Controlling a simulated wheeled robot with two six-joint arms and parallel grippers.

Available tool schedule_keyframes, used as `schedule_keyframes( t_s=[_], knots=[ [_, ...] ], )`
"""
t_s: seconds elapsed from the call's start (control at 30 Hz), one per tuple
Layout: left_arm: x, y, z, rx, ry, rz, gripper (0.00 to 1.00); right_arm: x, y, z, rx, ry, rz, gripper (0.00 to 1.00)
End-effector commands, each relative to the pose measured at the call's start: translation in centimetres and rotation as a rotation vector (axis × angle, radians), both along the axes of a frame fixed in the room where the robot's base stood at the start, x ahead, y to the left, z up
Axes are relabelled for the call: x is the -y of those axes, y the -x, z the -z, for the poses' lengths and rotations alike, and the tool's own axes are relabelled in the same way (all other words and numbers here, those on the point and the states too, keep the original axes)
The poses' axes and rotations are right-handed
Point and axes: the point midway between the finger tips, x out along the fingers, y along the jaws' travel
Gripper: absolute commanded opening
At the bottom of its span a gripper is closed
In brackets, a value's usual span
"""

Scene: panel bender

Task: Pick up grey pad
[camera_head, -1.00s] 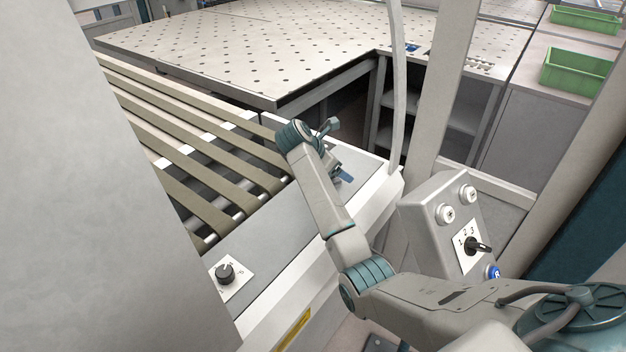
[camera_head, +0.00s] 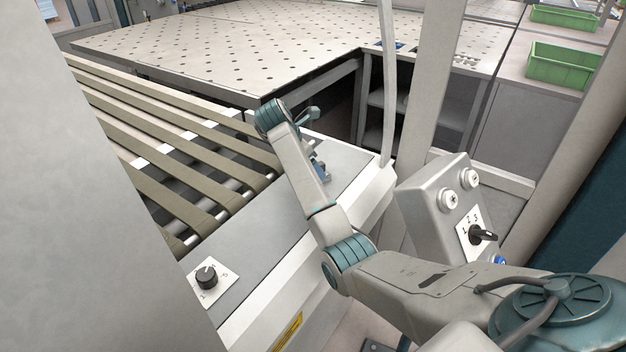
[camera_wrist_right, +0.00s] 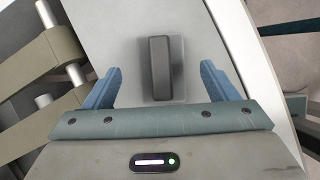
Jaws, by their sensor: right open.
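The grey pad (camera_wrist_right: 159,68) is a small dark grey block with rounded edges. In the right wrist view it lies on the light grey machine ledge, between and slightly beyond the fingertips. My right gripper (camera_wrist_right: 160,78) is open, with blue fingers on either side of the pad and gaps between. In the head view my right gripper (camera_head: 318,168) is over the ledge beside the belts, mostly hidden behind my arm. The pad cannot be made out there. My left gripper is not in view.
Belts on rollers (camera_head: 190,150) run left of the ledge (camera_head: 255,235). A black knob (camera_head: 206,277) sits on its near part. A control box (camera_head: 450,205) and upright posts stand to the right. A perforated table (camera_head: 230,50) and green bins (camera_head: 563,66) are behind.

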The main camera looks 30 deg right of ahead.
Motion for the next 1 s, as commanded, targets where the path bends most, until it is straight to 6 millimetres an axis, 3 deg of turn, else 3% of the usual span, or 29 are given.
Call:
schedule_keyframes(
  t_s=[0.13,0.3,0.53,0.57,0.8,1.0],
  knots=[
    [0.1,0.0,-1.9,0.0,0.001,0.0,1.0,1.5,0.1,1.2,-0.005,0.002,0.001,0.8],
    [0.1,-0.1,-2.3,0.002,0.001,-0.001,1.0,2.3,0.1,3.1,-0.003,0.002,0.001,0.8],
    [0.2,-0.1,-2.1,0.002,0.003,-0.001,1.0,2.3,0.0,3.4,-0.001,0.001,0.0,0.8],
    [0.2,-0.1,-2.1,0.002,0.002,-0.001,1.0,2.3,0.0,3.4,-0.001,0.001,0.0,0.78],
    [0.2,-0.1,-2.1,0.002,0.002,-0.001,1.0,2.3,0.0,3.4,-0.001,0.001,0.0,0.31],
    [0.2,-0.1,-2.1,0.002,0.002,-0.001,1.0,2.3,0.0,3.4,0.0,0.001,0.0,0.27]
  ],
)
